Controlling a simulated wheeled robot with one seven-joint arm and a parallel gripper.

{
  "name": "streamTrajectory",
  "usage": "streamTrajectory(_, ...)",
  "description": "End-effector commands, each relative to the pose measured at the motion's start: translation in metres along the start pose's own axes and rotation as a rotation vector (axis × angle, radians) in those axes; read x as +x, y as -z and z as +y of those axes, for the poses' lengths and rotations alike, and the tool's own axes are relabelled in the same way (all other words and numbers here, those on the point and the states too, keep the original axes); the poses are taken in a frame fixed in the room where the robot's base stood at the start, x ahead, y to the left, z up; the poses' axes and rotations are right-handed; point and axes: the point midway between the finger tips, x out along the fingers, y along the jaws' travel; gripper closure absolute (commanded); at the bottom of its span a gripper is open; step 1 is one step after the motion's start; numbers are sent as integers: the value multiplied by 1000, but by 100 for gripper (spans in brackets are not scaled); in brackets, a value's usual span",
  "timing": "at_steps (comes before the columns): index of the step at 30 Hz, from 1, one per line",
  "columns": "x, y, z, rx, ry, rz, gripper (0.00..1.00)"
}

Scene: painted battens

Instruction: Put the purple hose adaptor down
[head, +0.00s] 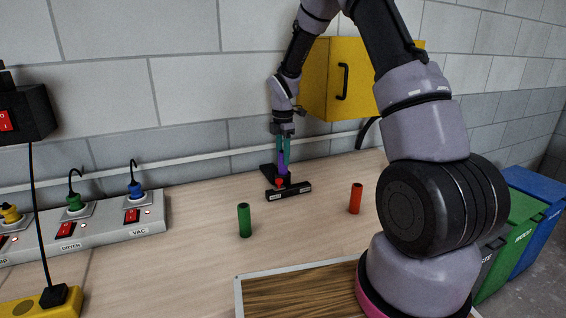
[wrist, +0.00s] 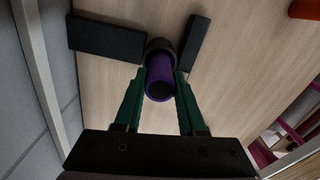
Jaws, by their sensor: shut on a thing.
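The purple hose adaptor (head: 282,163) is a short tube, held between the green fingers of my gripper (head: 284,150). In the wrist view the adaptor (wrist: 158,84) sits between both fingertips of my gripper (wrist: 161,82), with its open end facing the camera. It points down at a black floor nozzle (head: 290,191) on the bench, which has a red spot near its middle. In the wrist view a dark round collar shows at the adaptor's far end, between black bars of the nozzle (wrist: 106,37). I cannot tell whether adaptor and nozzle are joined or only touching.
A green cylinder (head: 244,220) and an orange-red cylinder (head: 355,198) stand on the wooden bench (head: 190,240). A grey socket strip (head: 100,235) lies left. A yellow wall cabinet (head: 318,82) hangs behind my arm. A framed wood-grain board (head: 300,291) lies at the front.

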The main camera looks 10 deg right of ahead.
Motion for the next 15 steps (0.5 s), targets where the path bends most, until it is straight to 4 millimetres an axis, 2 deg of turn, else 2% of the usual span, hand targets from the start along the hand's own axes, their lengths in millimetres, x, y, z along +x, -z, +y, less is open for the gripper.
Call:
streamTrajectory(4, 20, 0, 0, 0, 2, 0, 100)
streamTrajectory(15, 25, 0, 0, 1, 0, 0, 100)
